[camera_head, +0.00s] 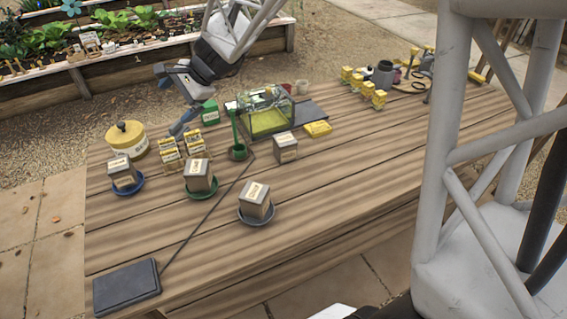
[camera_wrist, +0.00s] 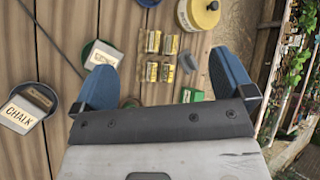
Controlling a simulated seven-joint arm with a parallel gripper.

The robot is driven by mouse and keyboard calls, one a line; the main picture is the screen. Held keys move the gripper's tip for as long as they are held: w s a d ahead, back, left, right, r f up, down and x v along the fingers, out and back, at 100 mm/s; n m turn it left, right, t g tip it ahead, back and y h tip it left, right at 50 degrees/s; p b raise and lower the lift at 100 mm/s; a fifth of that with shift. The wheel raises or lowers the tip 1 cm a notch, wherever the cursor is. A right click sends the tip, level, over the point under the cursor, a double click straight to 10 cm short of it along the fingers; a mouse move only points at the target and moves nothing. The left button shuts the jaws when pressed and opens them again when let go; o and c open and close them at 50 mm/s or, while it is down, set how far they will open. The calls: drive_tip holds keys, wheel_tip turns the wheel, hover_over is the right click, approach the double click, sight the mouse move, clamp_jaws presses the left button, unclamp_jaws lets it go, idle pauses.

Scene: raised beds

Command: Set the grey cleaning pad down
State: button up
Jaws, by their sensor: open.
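My gripper (camera_head: 172,100) is open above the far left of the wooden table, with its blue fingers apart. In the wrist view, my gripper (camera_wrist: 164,65) has nothing held between its fingers. A small grey piece (camera_wrist: 188,62) lies on the table beside several yellow seed packets (camera_wrist: 152,42), between the fingers as seen from the wrist. It may be the cleaning pad, but I cannot tell for sure. The packets stand in a group in the head view (camera_head: 170,150), where the grey piece is not clear.
A yellow lidded pot (camera_head: 126,139) and a green box (camera_head: 209,113) stand near my gripper. Labelled grey blocks sit on a blue saucer (camera_head: 128,190), a green saucer (camera_head: 203,194) and a grey saucer (camera_head: 257,218). A glass case (camera_head: 267,119) stands farther right. The front middle of the table is clear.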

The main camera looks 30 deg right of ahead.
drive_tip(key=s+d+n+h, duration=0.3)
drive_tip(key=s+d+n, duration=0.1)
drive_tip(key=s, duration=0.7)
drive_tip(key=s+d+r+n+h, duration=0.1)
drive_tip(key=s+d+n, duration=0.3)
drive_tip(key=s, duration=0.7)
drive_tip(key=s+d+n+g+h, duration=0.1)
drive_tip(key=s+d+n+h, duration=0.3)
drive_tip(key=s, duration=0.8)
drive_tip(key=shift+d+r+h, duration=0.3)
drive_tip(key=shift+d+r, duration=0.1)
